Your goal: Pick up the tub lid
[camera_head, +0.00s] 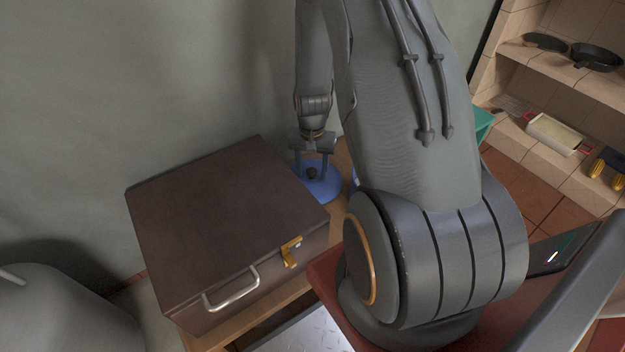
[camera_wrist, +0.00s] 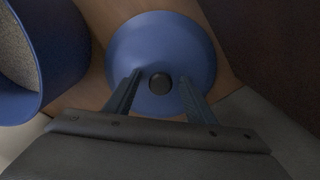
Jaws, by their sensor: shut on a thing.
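The blue tub lid (camera_head: 322,186) is round with a dark knob at its middle. It is behind the brown box in the head view, and it also shows in the wrist view (camera_wrist: 160,35). My gripper (camera_head: 312,170) points down over the lid, with one finger on each side of the dark knob; in the wrist view its fingertips (camera_wrist: 160,80) flank the knob. It is shut on the lid's knob. Wood shows around the lid; whether the lid touches it is hard to tell. A blue tub (camera_wrist: 45,60) with pale grainy contents stands open to the left in the wrist view.
A large brown box (camera_head: 225,225) with a metal handle and a yellow latch stands close to the lid, on the wooden surface (camera_head: 205,340). A grey wall is behind. Shelves with black pans (camera_head: 595,57) are at the far right.

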